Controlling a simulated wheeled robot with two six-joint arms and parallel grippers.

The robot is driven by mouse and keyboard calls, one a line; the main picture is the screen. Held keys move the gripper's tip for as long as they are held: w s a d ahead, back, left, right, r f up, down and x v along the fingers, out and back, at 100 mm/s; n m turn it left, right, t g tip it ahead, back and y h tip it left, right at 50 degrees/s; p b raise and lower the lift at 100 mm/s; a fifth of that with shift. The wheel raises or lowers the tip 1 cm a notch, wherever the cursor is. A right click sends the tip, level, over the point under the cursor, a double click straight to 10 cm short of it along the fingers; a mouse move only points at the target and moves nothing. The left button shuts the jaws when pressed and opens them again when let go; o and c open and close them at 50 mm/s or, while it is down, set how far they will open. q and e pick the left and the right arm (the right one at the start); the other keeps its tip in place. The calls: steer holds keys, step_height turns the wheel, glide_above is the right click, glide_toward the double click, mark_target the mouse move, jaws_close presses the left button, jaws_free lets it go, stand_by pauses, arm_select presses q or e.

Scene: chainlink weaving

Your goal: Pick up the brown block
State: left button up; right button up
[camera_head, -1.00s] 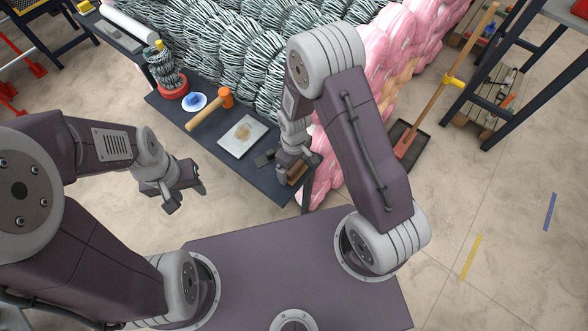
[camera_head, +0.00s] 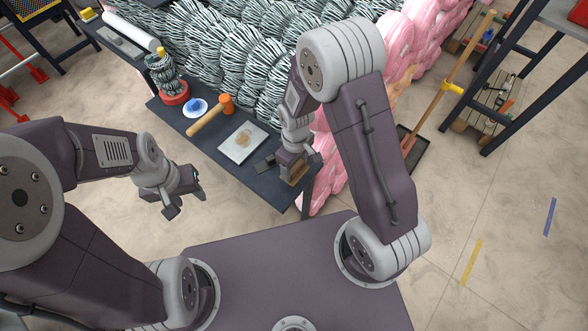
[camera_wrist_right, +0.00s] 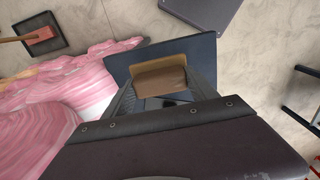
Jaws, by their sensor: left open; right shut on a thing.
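The brown block (camera_head: 293,174) is at the right end of the dark narrow table (camera_head: 190,128). My right gripper (camera_head: 290,163) is shut on it from above. In the right wrist view the brown block (camera_wrist_right: 160,77) sits between the two fingers of my right gripper (camera_wrist_right: 160,90), with the dark table end behind it. I cannot tell whether the block touches the table. My left gripper (camera_head: 184,200) is open and empty, in front of the table on the left.
A white square plate (camera_head: 243,142) with a brown patch, an orange-headed mallet (camera_head: 211,115), a blue and white round dish (camera_head: 195,108) and a red-based coil (camera_head: 174,95) stand on the table. Grey wire bundles (camera_head: 215,60) and pink bundles (camera_head: 330,165) lie behind. A broom (camera_head: 443,95) is at right.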

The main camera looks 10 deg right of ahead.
steer(key=s+d+r+b, duration=0.4)
steer(key=s+d+r, duration=0.2)
steer(key=s, duration=0.4)
steer(key=shift+r, duration=0.2)
steer(key=shift+w+a, duration=0.1)
